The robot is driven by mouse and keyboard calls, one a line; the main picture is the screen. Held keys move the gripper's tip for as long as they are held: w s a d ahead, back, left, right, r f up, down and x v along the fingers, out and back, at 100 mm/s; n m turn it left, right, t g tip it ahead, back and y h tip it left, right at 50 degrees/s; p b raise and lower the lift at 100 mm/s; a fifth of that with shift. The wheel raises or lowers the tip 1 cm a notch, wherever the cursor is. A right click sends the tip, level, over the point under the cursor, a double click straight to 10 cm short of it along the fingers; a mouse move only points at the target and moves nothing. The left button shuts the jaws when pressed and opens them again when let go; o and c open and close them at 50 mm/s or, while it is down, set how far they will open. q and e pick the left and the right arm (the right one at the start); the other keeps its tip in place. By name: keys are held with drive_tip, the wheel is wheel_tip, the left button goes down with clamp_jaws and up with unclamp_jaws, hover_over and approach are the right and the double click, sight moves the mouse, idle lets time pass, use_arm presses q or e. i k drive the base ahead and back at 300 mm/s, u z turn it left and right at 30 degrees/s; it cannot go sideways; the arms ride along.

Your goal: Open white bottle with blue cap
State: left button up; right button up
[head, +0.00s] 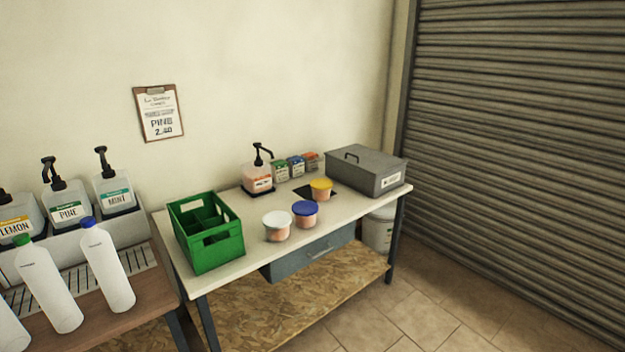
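A white bottle with a blue cap (108,266) stands at the right end of the brown bench on the left of the head view. Its blue cap (88,222) sits on its neck. A similar white bottle with a green cap (48,287) stands to its left, and part of another white bottle (10,330) shows at the picture's left edge. Neither of my grippers is in view.
Pump drums labelled Lemon, Pine and Mint (115,193) stand behind the bottles. The white table (250,255) holds a green crate (207,235), lidded tubs (305,214), a pump bottle (257,178) and a grey box (366,172). A shutter (520,150) closes the right side.

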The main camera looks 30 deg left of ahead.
sight(96, 243)
drive_tip(key=i, duration=1.8)
drive_tip(key=u, duration=3.45)
